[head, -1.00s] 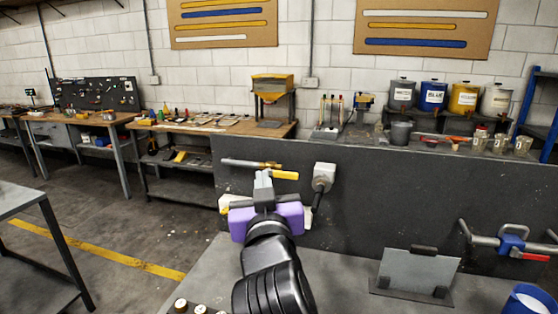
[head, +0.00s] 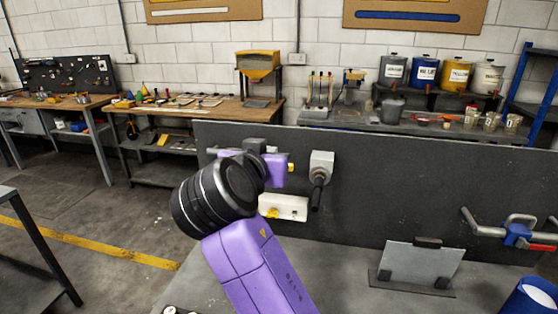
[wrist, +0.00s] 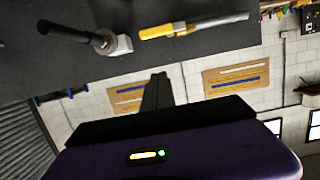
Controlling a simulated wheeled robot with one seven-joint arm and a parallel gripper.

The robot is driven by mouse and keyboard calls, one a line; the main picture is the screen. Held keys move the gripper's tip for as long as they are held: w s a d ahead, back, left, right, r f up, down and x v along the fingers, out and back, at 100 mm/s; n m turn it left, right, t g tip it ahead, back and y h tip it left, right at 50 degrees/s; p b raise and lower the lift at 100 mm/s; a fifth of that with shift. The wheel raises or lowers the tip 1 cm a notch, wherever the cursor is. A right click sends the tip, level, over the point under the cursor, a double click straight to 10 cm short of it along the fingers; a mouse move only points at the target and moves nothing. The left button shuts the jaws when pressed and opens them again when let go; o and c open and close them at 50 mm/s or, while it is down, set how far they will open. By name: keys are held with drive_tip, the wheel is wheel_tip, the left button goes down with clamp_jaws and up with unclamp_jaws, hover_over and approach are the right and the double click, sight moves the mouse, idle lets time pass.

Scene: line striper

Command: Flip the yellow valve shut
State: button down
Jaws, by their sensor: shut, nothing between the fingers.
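The yellow valve handle (wrist: 157,32) shows in the wrist view, in line with its brass body (wrist: 185,28) and grey pipe (wrist: 222,22) on the dark panel. In the head view my gripper covers most of the valve; only a bit of yellow (head: 291,167) shows at its right, and the pipe end (head: 213,151) at its left. My gripper (head: 255,146) is shut and empty, in front of the panel at the valve. In the wrist view the fingers (wrist: 157,90) stand apart from the handle in the picture; contact cannot be told in the head view.
A grey box (head: 321,162) with a black lever sits right of the valve. A white box (head: 289,207) with a yellow knob is below. A blue valve (head: 516,235) with a red handle and a grey plate (head: 410,264) stand further right. The bench between is clear.

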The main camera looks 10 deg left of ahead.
drive_tip(key=shift+w, duration=0.15)
drive_tip(key=w+f+p, duration=0.4)
drive_tip(key=w+f, duration=0.2)
drive_tip(key=w, duration=0.3)
drive_tip(key=shift+w+d+f, duration=0.2)
drive_tip(key=shift+f, duration=0.05)
drive_tip(key=shift+f, duration=0.1)
